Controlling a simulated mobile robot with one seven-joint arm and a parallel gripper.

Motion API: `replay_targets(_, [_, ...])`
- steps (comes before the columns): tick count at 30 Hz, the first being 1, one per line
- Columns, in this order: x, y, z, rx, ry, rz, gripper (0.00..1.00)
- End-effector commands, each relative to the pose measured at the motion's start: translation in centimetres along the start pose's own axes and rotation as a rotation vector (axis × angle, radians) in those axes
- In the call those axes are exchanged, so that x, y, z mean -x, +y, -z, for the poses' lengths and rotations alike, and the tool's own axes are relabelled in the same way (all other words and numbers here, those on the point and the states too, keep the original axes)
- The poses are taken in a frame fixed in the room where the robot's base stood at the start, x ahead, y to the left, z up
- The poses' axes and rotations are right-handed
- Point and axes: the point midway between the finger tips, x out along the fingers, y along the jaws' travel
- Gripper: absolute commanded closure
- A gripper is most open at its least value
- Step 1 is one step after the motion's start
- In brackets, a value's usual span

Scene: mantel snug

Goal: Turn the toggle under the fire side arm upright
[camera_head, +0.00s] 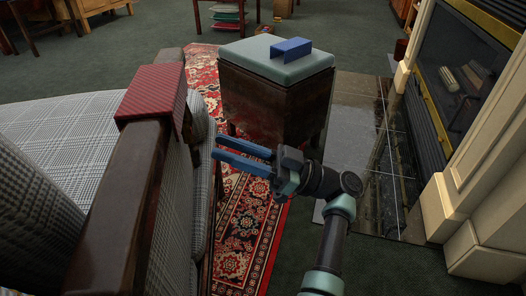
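A plaid armchair or sofa (70,110) fills the left side. Its dark wooden arm (125,215) runs along the side towards the fireplace, with a red cloth pad (153,97) over its far end. The toggle does not show; the underside of the arm is hidden from this view. My gripper (216,146) reaches in from the right with its two blue fingers pointing left at the chair's side. The fingers are parallel with a gap between them, and nothing shows in the gap. Whether the fingertips touch the chair cannot be told.
A red patterned rug (243,222) lies beneath. The fireplace (455,75) and its pale surround (470,170) bound the right.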

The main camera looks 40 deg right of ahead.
Motion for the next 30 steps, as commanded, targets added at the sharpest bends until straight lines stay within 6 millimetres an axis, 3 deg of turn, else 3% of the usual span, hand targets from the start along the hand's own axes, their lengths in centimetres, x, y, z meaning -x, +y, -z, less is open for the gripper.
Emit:
replay_targets(6, [4.7,0.1,0.2,0.001,0.002,-0.003,0.68])
replay_targets(12, [7.2,0.1,0.1,0.003,0.001,-0.001,0.68])
replay_targets(30, [8.0,0.0,0.0,0.002,0.0,0.001,0.68])
